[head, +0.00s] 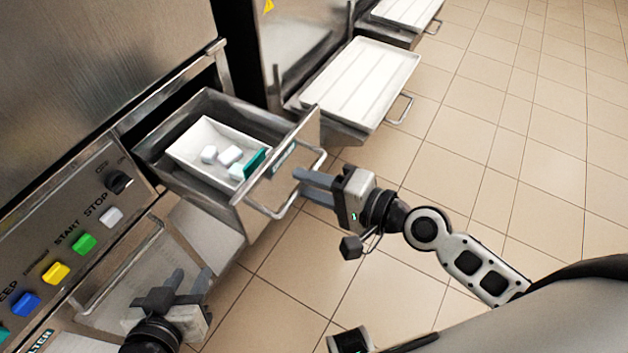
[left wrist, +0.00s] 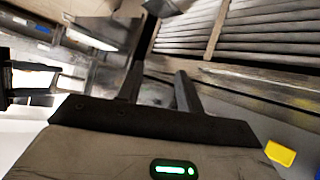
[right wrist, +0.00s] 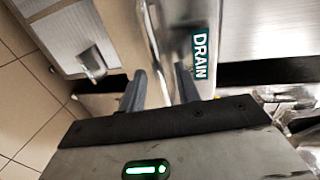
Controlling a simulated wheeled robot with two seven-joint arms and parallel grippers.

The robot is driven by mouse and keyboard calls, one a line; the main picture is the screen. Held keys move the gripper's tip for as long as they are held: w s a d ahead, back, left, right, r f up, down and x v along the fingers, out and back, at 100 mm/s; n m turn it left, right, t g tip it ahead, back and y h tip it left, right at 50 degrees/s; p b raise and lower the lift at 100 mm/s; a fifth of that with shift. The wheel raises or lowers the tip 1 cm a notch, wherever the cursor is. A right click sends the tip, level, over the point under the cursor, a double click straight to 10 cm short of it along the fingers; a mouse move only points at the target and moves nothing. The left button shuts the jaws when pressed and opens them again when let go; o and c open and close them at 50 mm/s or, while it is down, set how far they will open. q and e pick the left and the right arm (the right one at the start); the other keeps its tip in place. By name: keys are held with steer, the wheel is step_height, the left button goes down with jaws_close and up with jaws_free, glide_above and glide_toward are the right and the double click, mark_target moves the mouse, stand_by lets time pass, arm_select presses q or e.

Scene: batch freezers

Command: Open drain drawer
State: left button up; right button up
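The steel drain drawer (head: 252,225) is pulled out from the machine front. A white tray (head: 183,151) inside it holds several white blocks and a teal piece. In the right wrist view, a green "DRAIN" label (right wrist: 201,55) is on the drawer front. My right gripper (head: 297,181) is at the drawer's bar handle (head: 283,212). Its fingers are apart, with the bar (right wrist: 153,45) showing between them in the right wrist view; contact is unclear. My left gripper (head: 188,281) is open and empty, low by the machine front below the buttons.
The control panel (head: 100,222) with coloured buttons and a knob is at left. Other freezers with white-topped trays (head: 362,80) stand further back. The tiled floor (head: 480,150) to the right is clear.

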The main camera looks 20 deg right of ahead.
arm_select(q)
steer(key=shift+f, duration=0.1)
arm_select(e)
steer(key=shift+d, duration=0.1)
